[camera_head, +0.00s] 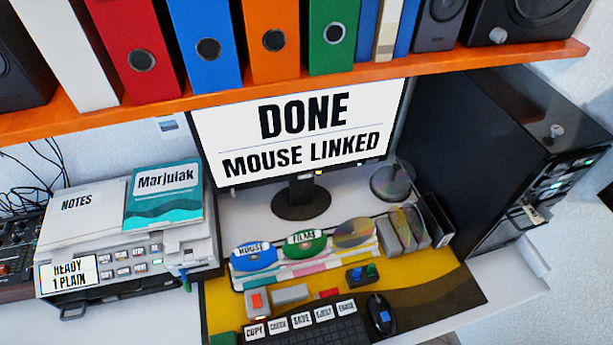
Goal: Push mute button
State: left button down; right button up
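I cannot read the word mute on any button in this view. A black keyboard (318,331) lies on the desk at the bottom, with large white keys that appear to read COPY, CHECK, SAVE, EJECT and ERASE. A small dark box (362,275) with blue and green buttons stands behind it. A grey printer-like device (135,262) at the left has several small buttons and a sign reading READY 1 PLAIN. A dark control panel (14,248) with knobs is cut off at the left edge. Neither of my grippers is in view.
The monitor (300,132) reads DONE, MOUSE LINKED. An orange shelf (290,92) with binders and speakers overhangs the desk. A disc rack (305,268) stands before the monitor; a black computer tower (480,150) stands right. A black mouse (381,314) lies beside the keyboard on a yellow mat (222,305).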

aim_at(300, 176)
jog(key=k+l, duration=0.55)
jog(key=l, duration=0.25)
jog(key=k+l, duration=0.3)
jog(key=l+z, duration=0.05)
jog(key=l, duration=0.05)
